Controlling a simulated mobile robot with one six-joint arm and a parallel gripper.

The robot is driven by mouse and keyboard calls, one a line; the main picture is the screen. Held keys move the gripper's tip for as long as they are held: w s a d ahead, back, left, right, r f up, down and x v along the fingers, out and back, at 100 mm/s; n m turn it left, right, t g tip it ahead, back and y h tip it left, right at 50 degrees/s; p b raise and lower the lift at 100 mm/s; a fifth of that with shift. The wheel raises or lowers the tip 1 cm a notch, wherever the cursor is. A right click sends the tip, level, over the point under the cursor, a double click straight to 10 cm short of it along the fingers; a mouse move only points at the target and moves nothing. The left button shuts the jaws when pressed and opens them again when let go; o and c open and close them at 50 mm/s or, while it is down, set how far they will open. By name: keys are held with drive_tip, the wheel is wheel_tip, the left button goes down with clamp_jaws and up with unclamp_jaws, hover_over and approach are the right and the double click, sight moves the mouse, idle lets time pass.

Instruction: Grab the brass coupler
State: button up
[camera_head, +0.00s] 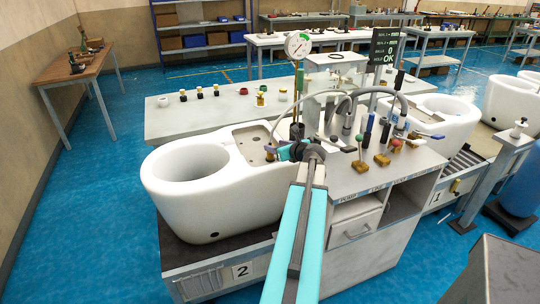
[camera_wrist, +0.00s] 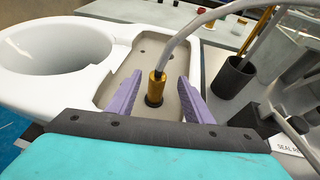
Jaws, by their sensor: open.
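The brass coupler (camera_wrist: 157,84) stands upright in the middle of the wrist view, at the end of a grey hose, over a dark round fitting in the toilet's beige recessed deck. My gripper (camera_wrist: 157,98) is open, with one purple finger on each side of the coupler and a visible gap to each. The fingers do not appear to touch it. In the head view my gripper (camera_head: 283,150) is over the rear deck of the white toilet (camera_head: 185,215), and my arm hides most of the coupler area.
A workstation (camera_head: 350,180) with a gauge (camera_head: 298,45), hoses and several coloured knobs stands right of the toilet. A dark cup (camera_wrist: 233,77) and dark fixtures are close to the right finger. A grey table (camera_head: 190,120) with small parts lies behind.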

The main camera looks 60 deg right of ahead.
drive_tip(key=shift+f+p+x, duration=0.2)
drive_tip(key=shift+p+x, duration=0.5)
drive_tip(key=shift+x, duration=1.7)
drive_tip(key=shift+a, duration=0.15)
clamp_jaws()
drive_tip(key=shift+r, duration=0.1)
drive_tip(key=shift+r+b, duration=0.65)
drive_tip(key=shift+r, duration=4.25)
